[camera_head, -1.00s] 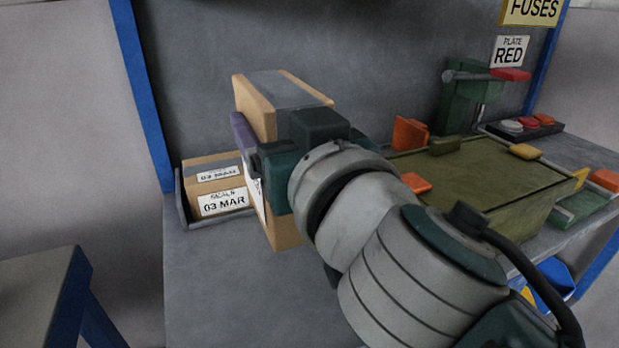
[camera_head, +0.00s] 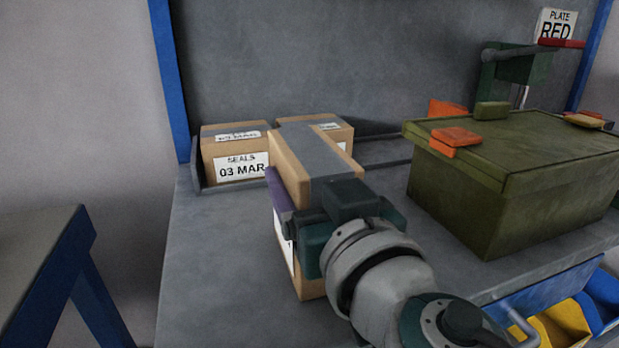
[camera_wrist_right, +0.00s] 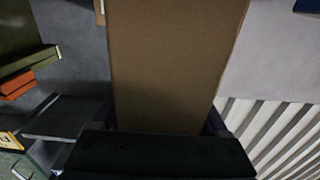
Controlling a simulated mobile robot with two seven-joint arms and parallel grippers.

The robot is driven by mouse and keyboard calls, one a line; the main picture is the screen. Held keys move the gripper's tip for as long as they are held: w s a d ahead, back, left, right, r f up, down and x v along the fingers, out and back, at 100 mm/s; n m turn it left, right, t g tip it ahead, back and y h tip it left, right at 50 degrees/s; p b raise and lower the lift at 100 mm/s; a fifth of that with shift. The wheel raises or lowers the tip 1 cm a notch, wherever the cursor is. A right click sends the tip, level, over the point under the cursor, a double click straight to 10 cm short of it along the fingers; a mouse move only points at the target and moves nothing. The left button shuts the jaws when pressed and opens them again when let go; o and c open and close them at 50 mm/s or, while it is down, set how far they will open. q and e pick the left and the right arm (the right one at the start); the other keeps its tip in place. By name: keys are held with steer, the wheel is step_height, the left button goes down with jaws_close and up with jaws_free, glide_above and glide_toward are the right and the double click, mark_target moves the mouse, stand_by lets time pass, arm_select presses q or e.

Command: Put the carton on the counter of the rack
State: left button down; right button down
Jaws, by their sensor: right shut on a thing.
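The carton (camera_head: 290,176), a brown box with a grey tape strip, is in my right gripper (camera_head: 308,215) in the head view. The gripper is shut across it, and a white label shows partly on its left side. The carton stands roughly upright over the front left part of the grey counter (camera_head: 220,285). I cannot tell whether its base touches the counter. In the right wrist view the carton (camera_wrist_right: 175,65) fills the middle, between the fingers. My left gripper is not in view.
A carton labelled "SEALS 03 MAR" (camera_head: 236,158) and another carton (camera_head: 335,132) stand at the counter's back. A green case (camera_head: 510,190) with orange blocks is at right. Blue and yellow bins (camera_head: 565,325) are below right. A separate table (camera_head: 35,250) stands at left.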

steer(key=shift+r, duration=0.1)
jaws_free()
steer(key=v, duration=1.2)
steer(key=s+d+f+m+g+h, duration=0.2)
steer(key=d+f+m+g+h, duration=0.15)
steer(key=d, duration=0.45)
steer(key=s+d+f+m+g+h, duration=0.1)
steer(key=d+f+m+g+h, duration=0.15)
steer(key=d+h, duration=0.35)
steer(key=s+f+n+g+y, duration=0.2)
steer(key=s+f+g, duration=0.1)
steer(key=s, duration=0.3)
steer(key=s+f+n+g+y, duration=0.2)
steer(key=s+f+g, duration=0.1)
steer(key=s, duration=0.4)
steer(key=shift+s+d+g+b, duration=0.25)
steer(key=shift+g+b, duration=0.2)
steer(key=shift+g, duration=0.35)
